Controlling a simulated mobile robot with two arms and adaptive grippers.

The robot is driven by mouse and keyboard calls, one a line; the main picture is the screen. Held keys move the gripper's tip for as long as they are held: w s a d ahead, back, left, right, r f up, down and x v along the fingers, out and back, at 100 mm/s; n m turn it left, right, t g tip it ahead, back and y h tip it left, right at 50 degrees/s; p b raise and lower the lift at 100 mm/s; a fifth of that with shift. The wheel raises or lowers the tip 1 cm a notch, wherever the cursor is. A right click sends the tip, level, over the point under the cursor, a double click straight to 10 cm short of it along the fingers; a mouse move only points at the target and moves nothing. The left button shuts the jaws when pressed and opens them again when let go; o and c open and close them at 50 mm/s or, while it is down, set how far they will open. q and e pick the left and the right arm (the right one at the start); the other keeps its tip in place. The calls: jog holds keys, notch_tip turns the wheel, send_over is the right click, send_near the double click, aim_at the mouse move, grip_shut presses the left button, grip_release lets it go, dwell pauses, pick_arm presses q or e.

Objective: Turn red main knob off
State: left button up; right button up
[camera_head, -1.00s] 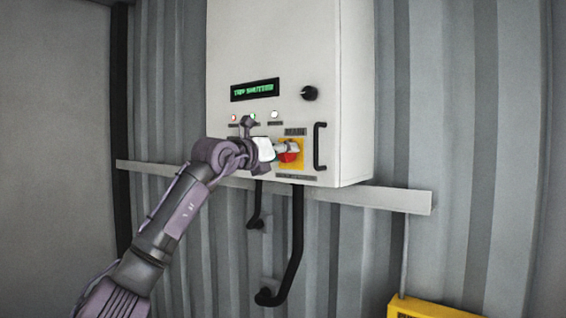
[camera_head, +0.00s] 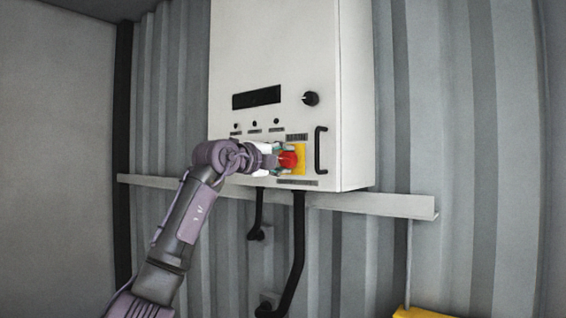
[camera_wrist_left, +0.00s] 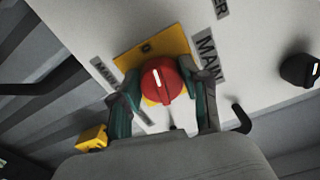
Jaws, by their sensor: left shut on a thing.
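The red main knob (camera_head: 288,159) sits on a yellow plate (camera_head: 300,158) low on the front of the white cabinet (camera_head: 270,60). In the left wrist view the red knob (camera_wrist_left: 162,82) is round, with a raised grip bar and a white mark. My left gripper (camera_head: 281,158) is at the knob, and in the left wrist view its two fingers (camera_wrist_left: 165,95) stand on either side of it, shut on it. The cabinet's display (camera_head: 256,95) is dark and its small lamps (camera_head: 254,124) are unlit. My right gripper is not in view.
A black knob (camera_head: 311,99) is above and right of the red knob. A black door handle (camera_head: 320,150) is close on its right. Black pipes (camera_head: 297,250) hang below the cabinet, and a metal rail (camera_head: 400,205) crosses the wall.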

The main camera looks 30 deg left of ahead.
pick_arm(q)
jog(key=shift+s+r+n, duration=0.1)
jog(key=shift+r+n, duration=0.1)
jog(key=shift+n, duration=0.9)
jog(key=o, duration=1.1)
jog(key=shift+o, duration=0.2)
jog(key=shift+f, duration=0.1)
jog(key=shift+s+a+f, duration=0.1)
jog(key=shift+s, duration=0.3)
jog(key=s, duration=1.1)
jog(key=shift+a, duration=0.4)
